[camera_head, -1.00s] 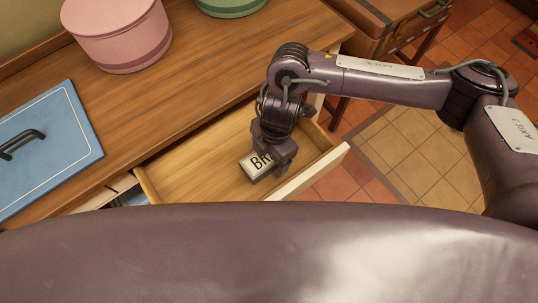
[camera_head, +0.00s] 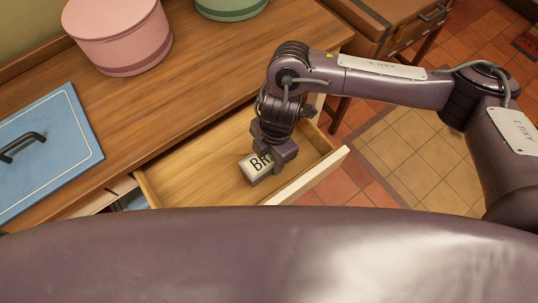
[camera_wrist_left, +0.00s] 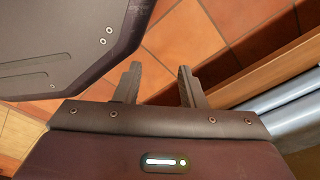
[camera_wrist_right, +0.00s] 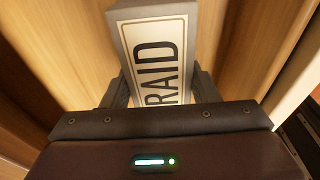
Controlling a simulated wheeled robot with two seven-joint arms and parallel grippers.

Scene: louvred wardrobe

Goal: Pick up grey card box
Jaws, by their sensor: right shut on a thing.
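The grey card box (camera_head: 257,165) has a white label with dark capital letters. In the head view it is in the open wooden drawer, partly hidden by my right gripper (camera_head: 272,160). In the right wrist view the box (camera_wrist_right: 155,50) stands between the two fingers of my right gripper (camera_wrist_right: 163,88), which is shut on it. I cannot tell whether the box touches the drawer floor. My left gripper (camera_wrist_left: 160,85) shows only in the left wrist view, with its fingers apart and nothing between them, above the tiled floor.
The open drawer (camera_head: 190,170) has free room left of the box. On the wooden top (camera_head: 190,65) are a pink round box (camera_head: 120,35), a green round box (camera_head: 230,8) and a blue panel with a dark handle (camera_head: 45,150).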

